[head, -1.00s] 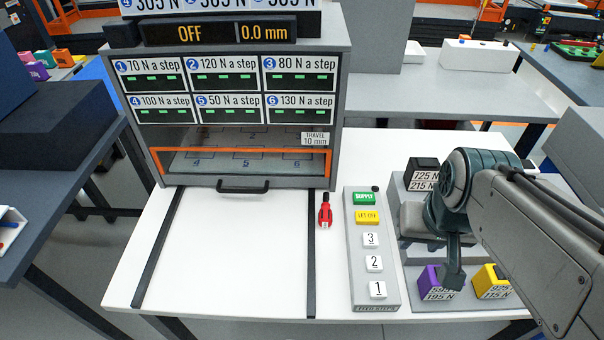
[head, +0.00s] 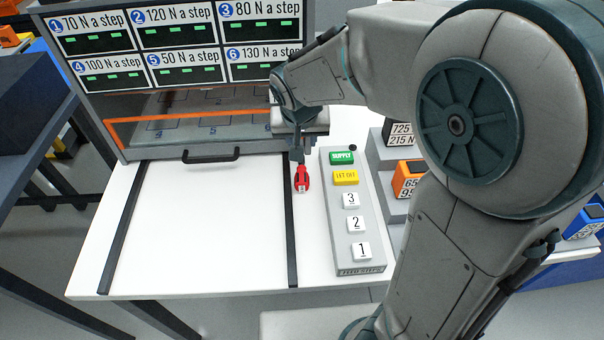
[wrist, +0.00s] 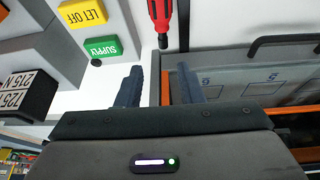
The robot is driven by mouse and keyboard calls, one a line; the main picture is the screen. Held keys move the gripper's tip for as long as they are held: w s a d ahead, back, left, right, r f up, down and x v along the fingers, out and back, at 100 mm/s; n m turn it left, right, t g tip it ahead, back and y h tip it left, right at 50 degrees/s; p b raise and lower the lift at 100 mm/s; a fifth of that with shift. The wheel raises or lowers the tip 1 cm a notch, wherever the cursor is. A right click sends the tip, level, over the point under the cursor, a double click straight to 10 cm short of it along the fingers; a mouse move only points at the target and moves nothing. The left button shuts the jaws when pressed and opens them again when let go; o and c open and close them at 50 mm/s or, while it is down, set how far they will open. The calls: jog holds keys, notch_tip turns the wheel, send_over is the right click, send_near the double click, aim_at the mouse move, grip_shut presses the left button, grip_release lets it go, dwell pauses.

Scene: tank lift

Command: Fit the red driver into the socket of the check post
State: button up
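The red driver (head: 302,179) appears to lie on the white bench, just right of the right dark rail and in front of the cabinet. In the wrist view the driver (wrist: 160,14) is at the top, its thin dark tip pointing toward my fingers. My gripper (head: 303,146) is over the bench at the driver's cabinet end. In the wrist view my gripper (wrist: 160,86) has its fingers apart with nothing between them, just short of the driver's tip. I cannot make out the check post or its socket.
A button panel (head: 368,268) stands right of the driver, with a small black knob (head: 352,147) by it. The cabinet (head: 180,160) with an orange-edged front stands behind. Weight blocks, one orange (head: 408,178), are at right, partly behind my arm. The bench between the rails is clear.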

aim_at(302, 172)
jog(key=x, duration=1.4)
jog(key=shift+w+a+b, duration=0.2)
jog(key=shift+w+b, duration=0.1)
jog(key=shift+b, duration=0.05)
grip_shut()
